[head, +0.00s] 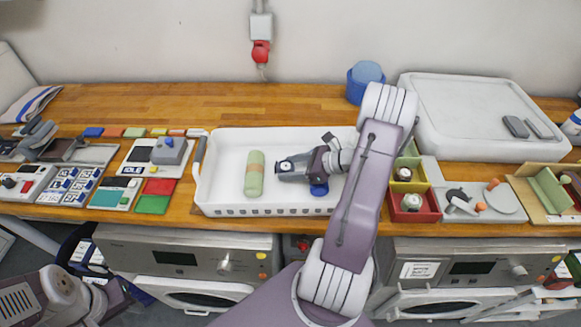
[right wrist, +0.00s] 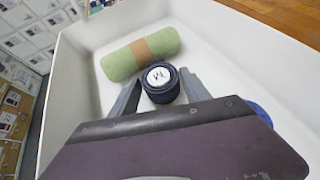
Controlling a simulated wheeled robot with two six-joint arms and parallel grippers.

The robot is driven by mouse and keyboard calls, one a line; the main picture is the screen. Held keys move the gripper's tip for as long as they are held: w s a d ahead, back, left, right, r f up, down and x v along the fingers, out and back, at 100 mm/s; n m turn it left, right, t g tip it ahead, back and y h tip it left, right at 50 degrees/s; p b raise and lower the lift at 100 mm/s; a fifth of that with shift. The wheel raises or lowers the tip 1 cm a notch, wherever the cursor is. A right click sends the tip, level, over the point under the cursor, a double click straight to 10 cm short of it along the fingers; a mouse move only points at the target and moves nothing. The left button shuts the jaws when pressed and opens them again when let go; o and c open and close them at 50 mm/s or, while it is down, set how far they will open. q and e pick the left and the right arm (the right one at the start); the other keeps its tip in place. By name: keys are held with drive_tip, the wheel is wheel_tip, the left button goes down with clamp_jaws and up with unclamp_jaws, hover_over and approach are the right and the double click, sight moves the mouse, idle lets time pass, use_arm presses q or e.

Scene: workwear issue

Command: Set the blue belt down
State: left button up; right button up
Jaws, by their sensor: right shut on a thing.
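The blue belt (right wrist: 161,83) is a dark navy roll with a white label on its end. In the right wrist view it sits between the two grey fingers of my right gripper (right wrist: 158,88), which is shut on it. In the head view my right gripper (head: 284,166) is inside the white tray (head: 228,207), fingers pointing left, and mostly hides the belt. I cannot tell whether the belt touches the tray floor. My left gripper (head: 118,300) is low at the bottom left, away from the tray, and its fingers are not clear.
A green roll with a tan band (head: 255,173) lies in the tray left of my right gripper. A brighter blue round item (head: 319,190) is partly hidden beneath the gripper. Small red and yellow bins (head: 414,205) stand right of the tray. The wooden counter (head: 200,105) behind is clear.

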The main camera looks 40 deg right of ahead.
drive_tip(key=o, duration=1.5)
drive_tip(key=shift+r+p, duration=0.75)
drive_tip(key=shift+r, duration=0.15)
drive_tip(key=b+v, duration=0.1)
drive_tip(key=v, duration=1)
drive_tip(key=shift+s+d, duration=0.25)
drive_tip(key=shift+s, duration=0.15)
